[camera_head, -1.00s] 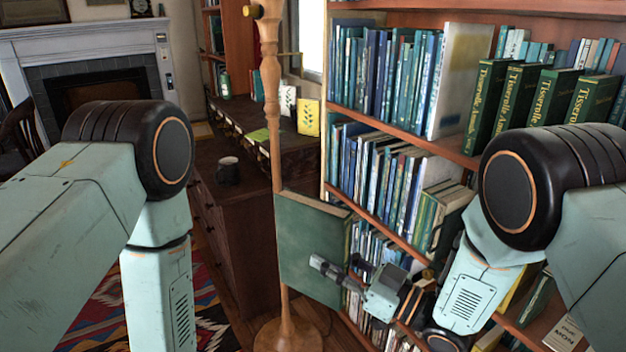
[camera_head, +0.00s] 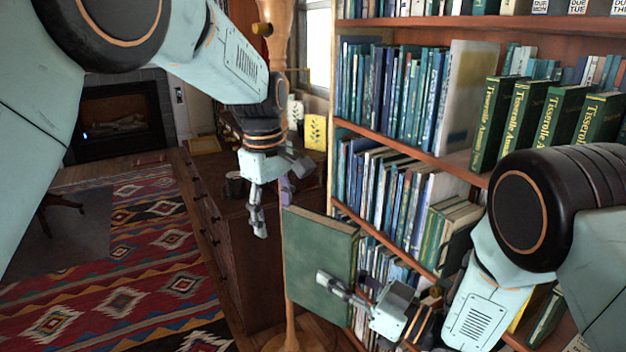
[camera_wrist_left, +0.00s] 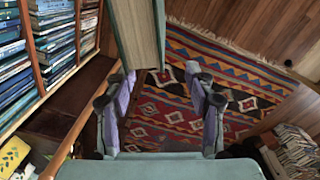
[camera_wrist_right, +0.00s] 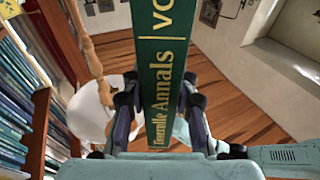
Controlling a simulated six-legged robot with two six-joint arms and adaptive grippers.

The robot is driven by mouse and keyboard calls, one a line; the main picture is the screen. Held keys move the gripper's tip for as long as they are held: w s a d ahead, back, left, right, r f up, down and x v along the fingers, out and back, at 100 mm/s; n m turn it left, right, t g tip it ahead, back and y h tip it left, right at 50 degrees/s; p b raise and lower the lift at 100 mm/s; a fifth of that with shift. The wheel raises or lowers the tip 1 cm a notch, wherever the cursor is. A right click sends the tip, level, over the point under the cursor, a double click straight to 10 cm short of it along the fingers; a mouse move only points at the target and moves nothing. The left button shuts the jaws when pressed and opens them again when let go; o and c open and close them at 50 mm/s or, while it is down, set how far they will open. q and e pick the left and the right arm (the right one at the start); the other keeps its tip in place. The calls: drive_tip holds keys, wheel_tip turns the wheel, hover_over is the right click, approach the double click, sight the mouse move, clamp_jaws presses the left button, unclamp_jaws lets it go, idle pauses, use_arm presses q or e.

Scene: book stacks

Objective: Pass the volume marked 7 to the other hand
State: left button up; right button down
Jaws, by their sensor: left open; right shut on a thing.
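A green book (camera_head: 318,252) is held upright in front of the bookcase. My right gripper (camera_head: 345,288) is shut on it. In the right wrist view its spine (camera_wrist_right: 163,60) lies between the fingers and reads "Tisserolle Annals" and "VO"; its number is cut off. My left gripper (camera_head: 272,208) is open and empty, just up and left of the book in the head view. In the left wrist view the book (camera_wrist_left: 138,32) shows its page edge just beyond the open fingers (camera_wrist_left: 160,92), apart from them.
Bookshelves (camera_head: 445,150) full of volumes stand on the right, with several green Tisserolle books (camera_head: 530,115) on a shelf. A wooden pole (camera_head: 277,30) and a dark cabinet (camera_head: 245,260) stand behind the grippers. A patterned rug (camera_head: 120,250) covers the floor at left.

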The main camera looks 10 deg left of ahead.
use_arm(q)
drive_tip(key=n, duration=0.1)
approach(321, 244)
use_arm(e)
drive_tip(key=shift+d+r, duration=0.1)
use_arm(q)
drive_tip(key=shift+g+h, duration=0.5)
drive_tip(key=f, duration=0.3)
drive_tip(key=w+f, duration=0.1)
drive_tip(key=f, duration=0.3)
drive_tip(key=w+f, duration=0.1)
drive_tip(key=f, duration=0.3)
drive_tip(key=shift+d+f, duration=0.2)
drive_tip(key=shift+f, duration=0.1)
clamp_jaws()
drive_tip(key=shift+r, duration=0.1)
use_arm(e)
drive_tip(key=c, duration=1)
unclamp_jaws()
